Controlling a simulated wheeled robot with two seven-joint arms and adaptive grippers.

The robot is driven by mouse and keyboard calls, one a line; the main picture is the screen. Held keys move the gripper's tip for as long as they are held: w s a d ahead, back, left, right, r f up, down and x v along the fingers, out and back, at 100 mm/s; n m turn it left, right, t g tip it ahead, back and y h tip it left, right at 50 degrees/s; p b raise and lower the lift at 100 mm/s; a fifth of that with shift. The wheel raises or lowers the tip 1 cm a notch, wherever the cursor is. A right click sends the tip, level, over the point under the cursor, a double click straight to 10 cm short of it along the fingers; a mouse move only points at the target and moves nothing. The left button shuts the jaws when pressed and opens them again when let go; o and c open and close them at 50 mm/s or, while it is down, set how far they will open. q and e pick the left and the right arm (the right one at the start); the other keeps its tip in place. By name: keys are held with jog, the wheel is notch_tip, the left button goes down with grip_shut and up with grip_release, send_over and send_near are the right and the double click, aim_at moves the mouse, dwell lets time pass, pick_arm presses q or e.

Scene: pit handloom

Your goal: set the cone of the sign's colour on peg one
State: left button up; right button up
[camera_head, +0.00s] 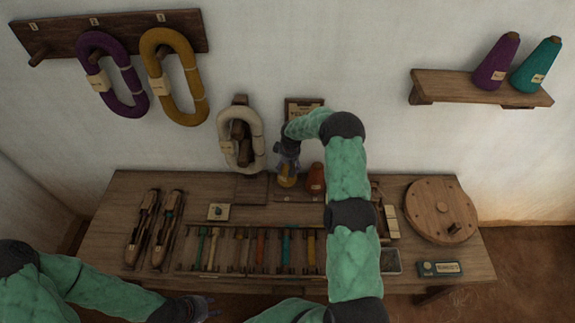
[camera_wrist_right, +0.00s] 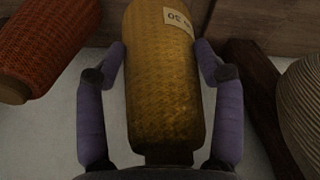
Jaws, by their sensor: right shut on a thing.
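My right gripper (camera_head: 287,160) reaches down at the back of the table. It is shut on a mustard-yellow cone (camera_head: 287,180), with a finger on each side; the cone also shows in the right wrist view (camera_wrist_right: 162,85) with a pale label. An orange-red cone (camera_head: 316,178) stands just right of it. Purple (camera_head: 497,60) and teal (camera_head: 537,64) cones stand on the wall shelf. A small framed sign (camera_head: 303,104) on the wall is partly behind my right arm; its colour is unreadable. My left gripper (camera_head: 207,308) is low, before the table's front edge, apparently empty; its opening is unclear.
Purple (camera_head: 133,92) and yellow (camera_head: 193,92) hanks hang on a labelled wall rail (camera_head: 120,33). A cream hank (camera_head: 257,137) hangs left of the held cone. The table (camera_head: 110,215) carries shuttles (camera_head: 165,229), a bobbin rack (camera_head: 275,271) and a round wooden disc (camera_head: 428,215).

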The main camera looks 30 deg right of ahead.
jog(key=shift+f+b, duration=1.6)
jog(key=shift+f, duration=0.75)
jog(key=o, duration=1.4)
jog(key=shift+o, duration=0.4)
jog(key=shift+r, duration=0.1)
notch_tip(320, 180, up, 8)
jog(key=p, duration=0.3)
jog(key=shift+p, duration=0.3)
